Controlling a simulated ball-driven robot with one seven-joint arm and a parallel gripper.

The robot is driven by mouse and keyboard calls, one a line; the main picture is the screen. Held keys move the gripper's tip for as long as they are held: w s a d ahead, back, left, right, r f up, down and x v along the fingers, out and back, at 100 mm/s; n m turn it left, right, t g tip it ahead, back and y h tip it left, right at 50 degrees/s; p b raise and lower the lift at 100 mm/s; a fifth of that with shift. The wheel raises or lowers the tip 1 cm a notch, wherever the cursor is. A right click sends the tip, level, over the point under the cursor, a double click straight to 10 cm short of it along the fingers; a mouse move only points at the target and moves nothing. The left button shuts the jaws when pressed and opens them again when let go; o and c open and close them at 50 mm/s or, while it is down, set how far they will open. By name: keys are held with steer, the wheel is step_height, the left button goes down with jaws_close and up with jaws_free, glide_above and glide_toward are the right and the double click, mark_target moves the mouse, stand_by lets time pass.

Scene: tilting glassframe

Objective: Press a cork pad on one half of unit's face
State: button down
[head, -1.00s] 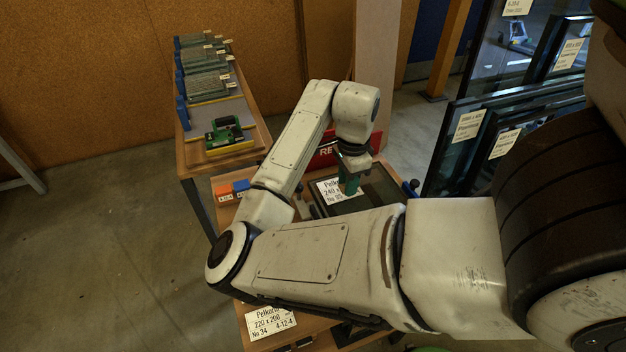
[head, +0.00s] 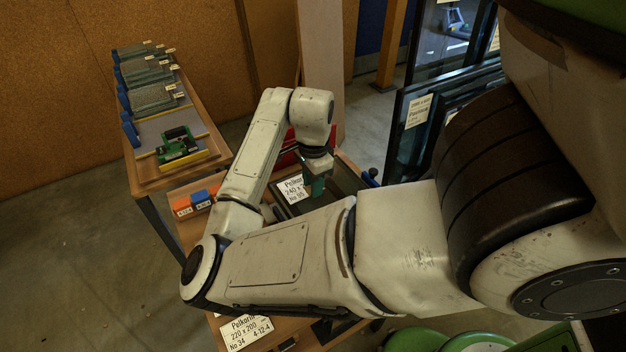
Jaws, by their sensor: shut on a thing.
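The unit (head: 345,184), a dark glass pane in a frame, lies on the wooden table beyond my forearm. A white label (head: 291,189) on it reads in part "240 x" and "No 95". My gripper (head: 317,188) points down over the unit, just right of the label. It is shut on a small teal-green piece (head: 316,186). Whether this piece touches the glass I cannot tell. No cork pad can be made out. My arm hides the near part of the unit.
Orange (head: 182,206) and blue (head: 200,198) blocks sit left of the unit. A second labelled item (head: 246,333) lies at the table's near end. A side table (head: 190,172) holds a green device (head: 178,146) and stacked units. Framed glass panes (head: 416,120) stand at right.

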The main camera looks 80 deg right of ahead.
mark_target(313, 207)
steer(key=shift+f+b, duration=1.6)
steer(key=shift+f, duration=1.1)
steer(key=shift+f+b, duration=0.3)
steer(key=shift+f, duration=0.15)
steer(key=c, duration=0.8)
jaws_free()
steer(key=shift+r, duration=0.1)
step_height(313, 207, up, 11)
steer(key=shift+f+p, duration=0.2)
steer(key=shift+p, duration=0.1)
steer(key=shift+c, duration=0.4)
